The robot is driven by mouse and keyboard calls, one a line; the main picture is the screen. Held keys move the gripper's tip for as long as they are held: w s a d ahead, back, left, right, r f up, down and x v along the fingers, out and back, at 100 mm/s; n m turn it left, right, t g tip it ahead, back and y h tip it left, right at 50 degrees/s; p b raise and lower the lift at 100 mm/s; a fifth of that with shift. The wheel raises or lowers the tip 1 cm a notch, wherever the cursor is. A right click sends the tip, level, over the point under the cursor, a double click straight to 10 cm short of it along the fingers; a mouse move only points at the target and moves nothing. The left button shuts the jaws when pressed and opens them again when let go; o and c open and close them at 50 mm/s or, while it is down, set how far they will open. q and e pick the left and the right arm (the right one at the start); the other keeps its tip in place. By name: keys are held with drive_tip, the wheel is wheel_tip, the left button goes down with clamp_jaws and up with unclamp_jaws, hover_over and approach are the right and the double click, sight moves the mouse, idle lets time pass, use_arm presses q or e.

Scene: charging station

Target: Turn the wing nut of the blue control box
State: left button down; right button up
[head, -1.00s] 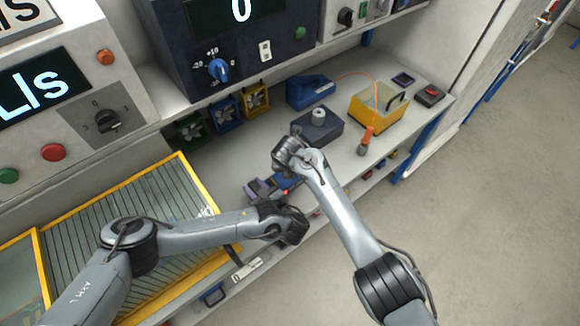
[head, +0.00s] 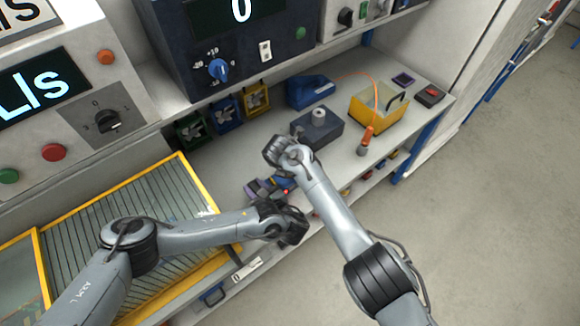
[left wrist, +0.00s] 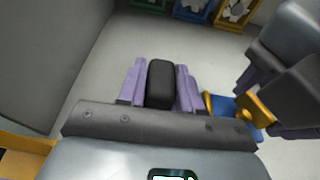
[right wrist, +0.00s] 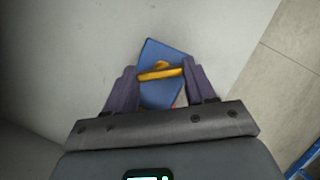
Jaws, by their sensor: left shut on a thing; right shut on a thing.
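The blue control box (right wrist: 165,55) lies under my right gripper (right wrist: 160,68) in the right wrist view. Its yellow wing nut (right wrist: 161,73) spans the gap between the purple fingers, which are shut on it. The box also shows at the right of the left wrist view (left wrist: 228,105), partly covered by the right gripper. My left gripper (left wrist: 160,68) is shut on a black block-like thing (left wrist: 160,84), left of the blue box. In the head view the left gripper (head: 258,188) is low over the bench, and my right wrist hides much of the box.
A dark box with a round knob (head: 318,117), a blue wedge-shaped device (head: 309,91) and a yellow box (head: 379,108) stand further back on the bench. An orange-handled tool (head: 366,138) is on a cable. A yellow-framed rack (head: 150,200) is at left.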

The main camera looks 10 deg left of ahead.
drive_tip(key=shift+m, duration=0.7)
drive_tip(key=o, duration=1.1)
drive_tip(key=shift+c, duration=0.2)
drive_tip(key=shift+r, duration=0.1)
drive_tip(key=v, duration=1.2)
drive_tip(key=shift+a, duration=0.25)
